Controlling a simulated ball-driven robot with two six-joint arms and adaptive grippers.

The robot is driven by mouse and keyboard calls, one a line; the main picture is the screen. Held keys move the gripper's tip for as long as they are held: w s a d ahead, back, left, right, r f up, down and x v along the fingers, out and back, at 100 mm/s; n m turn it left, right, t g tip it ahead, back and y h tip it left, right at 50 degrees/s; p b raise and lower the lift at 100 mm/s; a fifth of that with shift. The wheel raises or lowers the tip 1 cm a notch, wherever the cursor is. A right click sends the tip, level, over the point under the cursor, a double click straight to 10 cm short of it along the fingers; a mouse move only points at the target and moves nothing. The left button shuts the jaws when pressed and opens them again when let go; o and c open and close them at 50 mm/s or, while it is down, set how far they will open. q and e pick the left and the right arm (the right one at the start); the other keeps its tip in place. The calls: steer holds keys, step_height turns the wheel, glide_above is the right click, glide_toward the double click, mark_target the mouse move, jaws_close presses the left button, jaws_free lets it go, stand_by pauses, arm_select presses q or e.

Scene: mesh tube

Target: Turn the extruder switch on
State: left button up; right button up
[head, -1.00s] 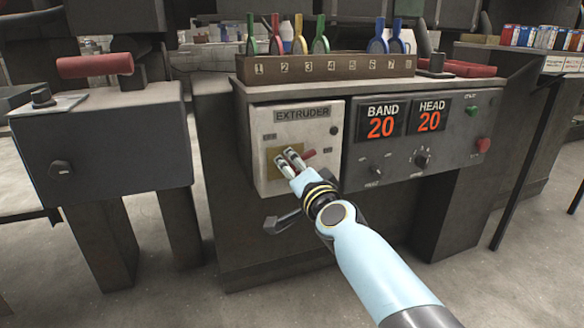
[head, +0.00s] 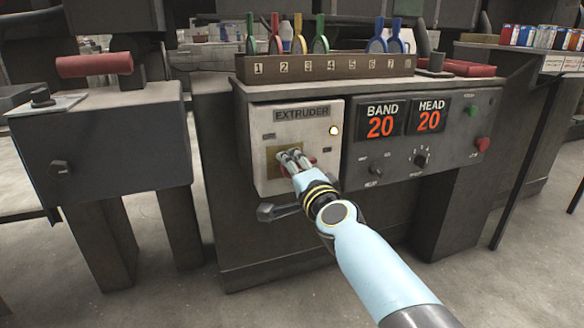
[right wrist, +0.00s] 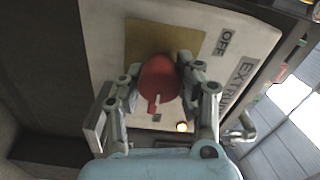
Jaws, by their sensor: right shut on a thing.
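The extruder switch is a red handle (right wrist: 158,78) on a brass-coloured plate (head: 272,165) in the pale EXTRUDER panel (head: 262,133). My right gripper (head: 289,155) is at the plate, its two fingers shut on either side of the red handle, as the right wrist view shows. In the head view the fingers hide most of the handle. A small round lamp (head: 333,130) at the panel's upper right glows yellow-white; its glow also shows in the right wrist view (right wrist: 182,127). An OFF label (right wrist: 226,42) is readable there. My left gripper is not in view.
To the right, a dark panel carries BAND (head: 380,121) and HEAD (head: 430,116) displays, both reading 20, with knobs below and a red button (head: 483,145). A numbered rack (head: 320,68) of coloured tools stands above. A grey cabinet (head: 110,150) stands left.

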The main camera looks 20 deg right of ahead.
steer(key=shift+f, duration=0.1)
steer(key=o, duration=0.7)
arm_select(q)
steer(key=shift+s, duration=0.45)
arm_select(e)
steer(key=o, duration=0.5)
steer(key=shift+s, duration=0.15)
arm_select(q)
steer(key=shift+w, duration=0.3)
arm_select(e)
steer(key=s, duration=1.1)
steer(key=shift+s+d, duration=0.2)
steer(key=shift+s, duration=0.2)
